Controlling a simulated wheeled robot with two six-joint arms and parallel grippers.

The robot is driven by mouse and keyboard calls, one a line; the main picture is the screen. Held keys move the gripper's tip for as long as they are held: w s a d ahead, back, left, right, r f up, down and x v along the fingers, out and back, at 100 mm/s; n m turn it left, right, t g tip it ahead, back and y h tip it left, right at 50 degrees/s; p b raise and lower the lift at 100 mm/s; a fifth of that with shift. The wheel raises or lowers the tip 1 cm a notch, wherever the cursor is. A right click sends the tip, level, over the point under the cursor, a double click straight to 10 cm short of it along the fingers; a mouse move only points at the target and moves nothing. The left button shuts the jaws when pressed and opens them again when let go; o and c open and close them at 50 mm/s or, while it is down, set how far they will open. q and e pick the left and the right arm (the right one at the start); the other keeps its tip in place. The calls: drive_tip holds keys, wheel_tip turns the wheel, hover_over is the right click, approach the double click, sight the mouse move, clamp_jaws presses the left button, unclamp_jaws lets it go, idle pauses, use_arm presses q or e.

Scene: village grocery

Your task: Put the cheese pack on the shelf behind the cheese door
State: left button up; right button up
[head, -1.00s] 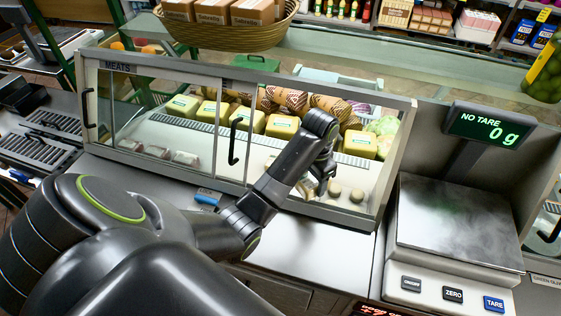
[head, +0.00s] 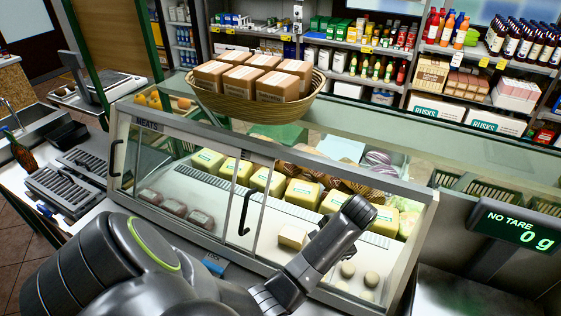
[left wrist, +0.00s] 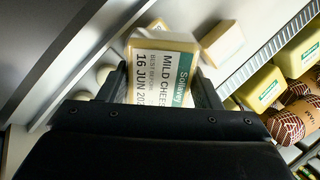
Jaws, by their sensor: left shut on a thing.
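In the left wrist view my left gripper (left wrist: 160,85) is shut on a cheese pack (left wrist: 160,62), a pale block with a green and white "MILD CHEESE" label. The pack is tilted in the picture, over the white case floor. A handle (head: 244,213) stands at the middle door frame; no cheese label is readable. Another pale block (head: 292,237) lies on the case floor (head: 215,190). My right gripper is not in view.
Yellow packs (head: 303,193) line the back of the case. Small white rounds (head: 347,270) lie at front right, and dark meat packs (head: 173,208) at left. A basket of boxes (head: 262,111) stands on top. A scale display (head: 515,227) is at the right.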

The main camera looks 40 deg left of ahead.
use_arm(q)
drive_tip(key=s+a, duration=0.3)
drive_tip(key=a, duration=0.6)
drive_tip(key=b+x, duration=0.1)
drive_tip(key=x, duration=0.6)
drive_tip(key=shift+a+f+b, duration=0.2)
drive_tip(key=shift+f+b, duration=0.1)
drive_tip(key=shift+f, duration=0.05)
drive_tip(key=x, duration=0.2)
drive_tip(key=shift+s+f, duration=0.1)
drive_tip(key=shift+f, duration=0.15)
drive_tip(key=shift+a+f+p, duration=0.2)
drive_tip(key=shift+a+p, duration=0.1)
drive_tip(key=shift+p, duration=0.05)
drive_tip(key=shift+h+p, duration=0.3)
drive_tip(key=shift+h, duration=0.2)
drive_tip(key=shift+c, duration=0.6)
drive_tip(key=shift+s+a+r+t+h+p, duration=0.15)
drive_tip(key=shift+t+h+p, duration=0.25)
drive_tip(key=shift+h+p, duration=0.4)
drive_tip(key=shift+f+h, duration=0.3)
drive_tip(key=shift+f, duration=0.7)
